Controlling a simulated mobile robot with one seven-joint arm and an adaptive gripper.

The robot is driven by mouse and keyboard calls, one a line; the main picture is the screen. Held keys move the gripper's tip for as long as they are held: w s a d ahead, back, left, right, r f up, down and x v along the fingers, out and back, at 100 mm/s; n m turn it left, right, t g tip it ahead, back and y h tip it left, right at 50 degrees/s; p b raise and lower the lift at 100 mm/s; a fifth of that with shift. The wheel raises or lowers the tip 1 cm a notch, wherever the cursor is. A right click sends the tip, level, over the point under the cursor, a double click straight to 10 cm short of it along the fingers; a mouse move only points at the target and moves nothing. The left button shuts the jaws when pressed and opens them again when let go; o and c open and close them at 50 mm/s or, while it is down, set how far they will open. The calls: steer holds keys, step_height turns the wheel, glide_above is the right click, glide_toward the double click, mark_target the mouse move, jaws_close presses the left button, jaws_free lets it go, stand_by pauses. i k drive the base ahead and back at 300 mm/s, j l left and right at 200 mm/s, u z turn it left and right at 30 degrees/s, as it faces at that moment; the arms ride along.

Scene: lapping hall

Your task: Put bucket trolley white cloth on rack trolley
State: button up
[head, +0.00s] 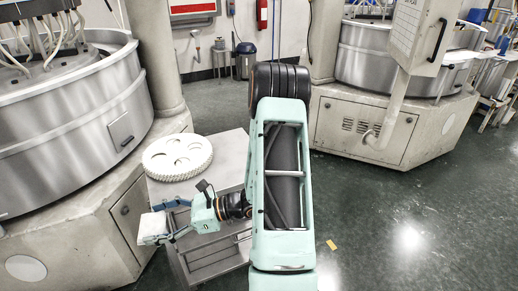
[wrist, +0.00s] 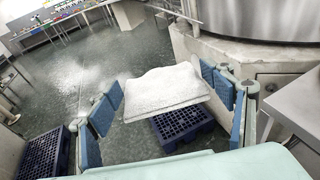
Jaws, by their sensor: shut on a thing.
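The white cloth (head: 152,228) is a folded pad held out to the left of a grey metal trolley in the head view. In the wrist view the cloth (wrist: 165,88) lies flat between the blue finger pads. My gripper (head: 161,224) is shut on it and holds it in the air. The gripper's fingers (wrist: 168,100) show on both sides of the cloth in the wrist view. I cannot make out a rack trolley or a bucket trolley for certain in either view.
The grey trolley (head: 215,262) carries a white toothed disc (head: 177,157). Large lapping machines stand at left (head: 65,125) and right (head: 375,125). In the wrist view, dark blue crates (wrist: 183,128) sit below the cloth and at lower left (wrist: 45,155). Floor at right is open.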

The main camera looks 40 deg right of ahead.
mark_target(235, 153)
steer(key=i+z, duration=0.3)
steer(key=i+j+z, duration=0.2)
steer(key=i+z, duration=0.15)
steer(key=i+j, duration=0.15)
steer(key=i, duration=0.15)
steer(key=i+j, duration=0.15)
steer(key=i, duration=0.2)
